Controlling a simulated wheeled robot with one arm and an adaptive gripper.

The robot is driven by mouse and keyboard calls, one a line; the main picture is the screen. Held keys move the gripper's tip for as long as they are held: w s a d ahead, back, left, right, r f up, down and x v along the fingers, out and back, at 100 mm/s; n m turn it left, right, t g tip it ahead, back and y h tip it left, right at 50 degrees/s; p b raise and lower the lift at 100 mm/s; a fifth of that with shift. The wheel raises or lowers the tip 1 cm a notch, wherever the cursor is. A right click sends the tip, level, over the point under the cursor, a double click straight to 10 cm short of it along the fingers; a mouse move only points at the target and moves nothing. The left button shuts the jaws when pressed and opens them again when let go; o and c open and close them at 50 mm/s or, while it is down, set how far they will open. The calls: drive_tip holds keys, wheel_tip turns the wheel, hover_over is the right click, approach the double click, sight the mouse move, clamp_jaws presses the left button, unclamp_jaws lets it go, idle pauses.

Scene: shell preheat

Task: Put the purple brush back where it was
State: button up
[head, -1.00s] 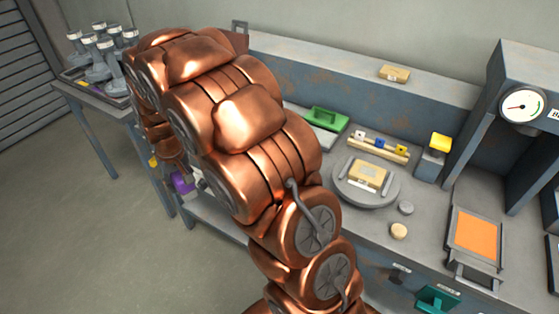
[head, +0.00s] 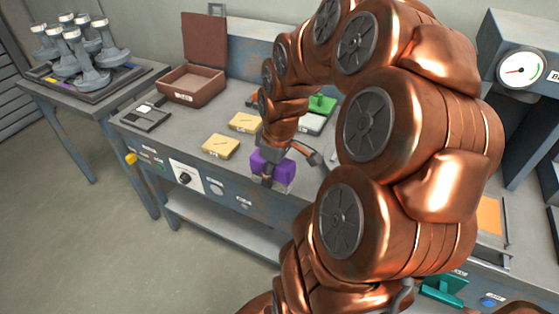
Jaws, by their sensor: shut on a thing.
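The purple brush (head: 287,171) is a blocky purple thing in the head view, held at the front edge of the workbench (head: 180,133). My gripper (head: 270,172) is shut on it, with a dark finger across its left part. My copper arm arches over from the right and hides much of the bench behind. I cannot tell whether the brush touches the bench or hangs just in front of its edge. A green brush-like block (head: 322,104) lies on a pale plate (head: 311,123) behind my wrist, partly hidden.
Two tan blocks (head: 221,146) (head: 244,122) lie left of my gripper. A brown open box (head: 190,84) and a grey device (head: 146,117) stand farther left. A side table (head: 130,82) holds several grey stamp-like pieces (head: 92,72). A gauge (head: 520,69) stands at right.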

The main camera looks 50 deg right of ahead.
drive_tip(key=shift+s+d, duration=0.2)
drive_tip(key=shift+s, duration=0.2)
drive_tip(key=shift+w+d, duration=0.2)
drive_tip(key=shift+d, duration=0.1)
drive_tip(key=w+d+p, duration=0.1)
drive_tip(key=w+d, duration=0.2)
drive_tip(key=w+d+f+p, duration=0.1)
drive_tip(key=w+d, duration=0.2)
drive_tip(key=d, duration=0.1)
drive_tip(key=w+d+p, duration=0.1)
drive_tip(key=w+d, duration=0.3)
drive_tip(key=shift+d+f, duration=0.15)
drive_tip(key=shift+f, duration=0.1)
wheel_tip(320, 180, down, 3)
drive_tip(key=shift+s+r+p, duration=0.1)
drive_tip(key=shift+r+p, duration=0.1)
drive_tip(key=shift+p, duration=0.5)
drive_tip(key=shift+f, duration=0.5)
drive_tip(key=shift+f, duration=0.2)
drive_tip(key=o, duration=1.2)
drive_tip(key=shift+r, duration=0.1)
